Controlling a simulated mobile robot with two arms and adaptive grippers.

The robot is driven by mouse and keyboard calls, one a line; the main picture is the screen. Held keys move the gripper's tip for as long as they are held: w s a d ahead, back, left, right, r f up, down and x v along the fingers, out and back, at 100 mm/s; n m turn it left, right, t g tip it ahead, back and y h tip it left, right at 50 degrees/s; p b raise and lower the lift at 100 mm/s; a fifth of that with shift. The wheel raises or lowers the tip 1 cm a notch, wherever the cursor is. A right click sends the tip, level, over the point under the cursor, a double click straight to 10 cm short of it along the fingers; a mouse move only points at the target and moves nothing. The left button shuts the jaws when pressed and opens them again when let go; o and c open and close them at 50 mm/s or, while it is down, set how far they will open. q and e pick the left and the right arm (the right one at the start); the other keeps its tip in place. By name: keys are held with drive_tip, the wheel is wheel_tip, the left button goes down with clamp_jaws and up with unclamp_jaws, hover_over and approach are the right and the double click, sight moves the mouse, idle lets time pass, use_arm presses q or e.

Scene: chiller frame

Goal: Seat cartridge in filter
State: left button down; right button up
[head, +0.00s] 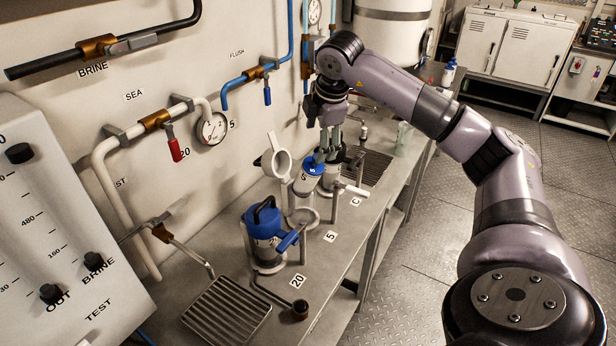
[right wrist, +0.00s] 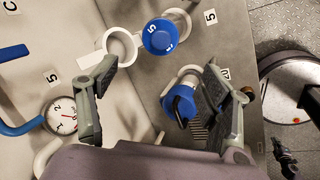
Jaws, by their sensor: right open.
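A cartridge with a blue cap marked 5 (head: 313,167) stands upright at the middle filter housing (head: 302,216), beside the label 5. Its pale body shows below the cap; how deep it sits I cannot tell. The blue cap also shows in the right wrist view (right wrist: 160,36). A white ring-shaped lid (head: 281,161) stands raised beside it, also in the wrist view (right wrist: 121,46). My right gripper (head: 331,150) is above and behind the cap, partly overlapping it in the head view. Its fingers are spread and empty in the wrist view (right wrist: 160,78).
A filter with a blue lid and black handle (head: 263,222) stands nearer, by the label 20. Pipes and a gauge (head: 212,129) line the wall.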

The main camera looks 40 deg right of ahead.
sight(311, 166)
drive_tip(key=p+x, duration=0.3)
drive_tip(key=x, duration=0.7)
drive_tip(key=shift+w+f, duration=0.1)
drive_tip(key=shift+f, duration=0.3)
drive_tip(key=shift+w+f+p, duration=0.2)
drive_tip(key=shift+f+p, duration=0.25)
drive_tip(key=shift+p, duration=0.1)
drive_tip(key=p+x, duration=0.1)
drive_tip(key=x, duration=0.2)
drive_tip(key=shift+w+d+f+p, duration=0.15)
drive_tip(key=shift+f+p, duration=0.1)
drive_tip(key=shift+p, duration=0.15)
drive_tip(key=shift+w+f, duration=0.15)
drive_tip(key=shift+f, duration=0.3)
drive_tip(key=c, duration=1.5)
drive_tip(key=shift+o, duration=0.2)
drive_tip(key=shift+r, duration=0.2)
wheel_tip(311, 166, up, 20)
drive_tip(key=b, duration=0.5)
